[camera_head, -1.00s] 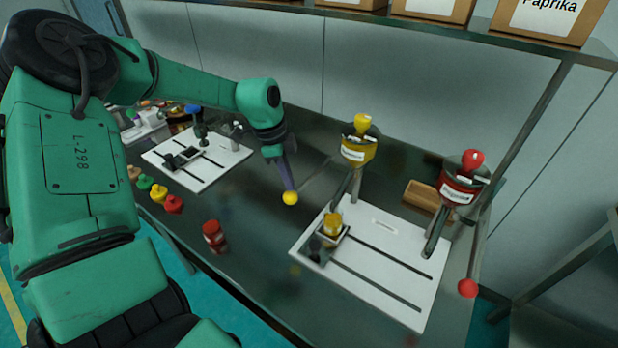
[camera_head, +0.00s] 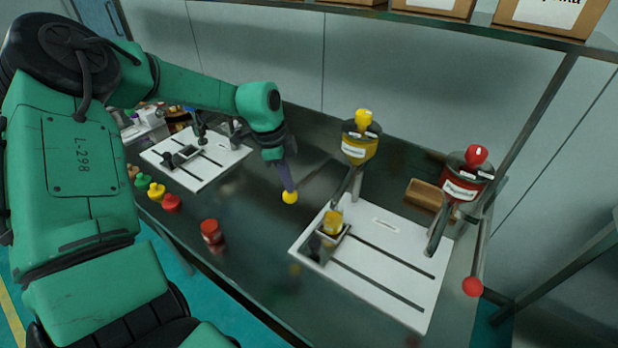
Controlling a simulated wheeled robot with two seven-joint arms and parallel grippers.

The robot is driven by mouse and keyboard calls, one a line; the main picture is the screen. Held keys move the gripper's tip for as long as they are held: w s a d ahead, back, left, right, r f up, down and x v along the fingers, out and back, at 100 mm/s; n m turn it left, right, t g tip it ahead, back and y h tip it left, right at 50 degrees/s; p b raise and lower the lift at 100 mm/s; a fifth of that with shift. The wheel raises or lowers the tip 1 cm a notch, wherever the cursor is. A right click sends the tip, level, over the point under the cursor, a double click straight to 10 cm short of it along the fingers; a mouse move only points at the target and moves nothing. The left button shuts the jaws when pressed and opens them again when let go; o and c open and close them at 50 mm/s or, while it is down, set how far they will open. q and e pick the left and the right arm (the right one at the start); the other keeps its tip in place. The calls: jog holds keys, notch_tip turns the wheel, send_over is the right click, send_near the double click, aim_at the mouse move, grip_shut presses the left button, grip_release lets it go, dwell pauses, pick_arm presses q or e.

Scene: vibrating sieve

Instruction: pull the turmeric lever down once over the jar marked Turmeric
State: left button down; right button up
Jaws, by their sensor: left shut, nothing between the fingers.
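The yellow turmeric dispenser (camera_head: 361,146) stands at the back of the white board, with a yellow top and a label too small to read surely. Its lever ends in a yellow ball (camera_head: 289,197) that hangs out to the left of the dispenser. My left gripper (camera_head: 287,183) reaches down from above with its fingertips at the yellow ball. It is shut with nothing between the fingers, and I cannot tell if it touches the ball. A small jar with yellow contents (camera_head: 333,222) sits in a holder on the white board (camera_head: 387,291), below the dispenser. My right gripper is not in view.
A red dispenser (camera_head: 465,178) with a red-ball lever (camera_head: 473,286) stands to the right. A red-lidded jar (camera_head: 211,232) stands near the front edge. Several coloured lids lie at left, by a second white board (camera_head: 222,164). A wooden box (camera_head: 426,194) lies behind.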

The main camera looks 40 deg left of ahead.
pick_arm(q)
jog(key=shift+s+a+b+x, duration=0.1)
jog(key=shift+a+b+x, duration=0.1)
jog(key=shift+b+x, duration=0.8)
jog(key=shift+s+a+b+x, duration=0.1)
jog(key=shift+a+b+x, duration=0.05)
jog(key=shift+b+x, duration=0.85)
jog(key=shift+f, duration=0.1)
jog(key=shift+p, duration=0.35)
jog(key=p+v, duration=0.2)
jog(key=v, duration=0.1)
jog(key=d+p+v, duration=0.1)
jog(key=p+v, duration=0.1)
jog(key=v, duration=0.1)
jog(key=w+p+v, duration=0.1)
jog(key=p+v, duration=0.1)
jog(key=v, duration=0.1)
jog(key=shift+d+r, duration=0.35)
jog(key=shift+r, duration=0.15)
jog(key=shift+f, duration=0.1)
jog(key=shift+f, duration=0.1)
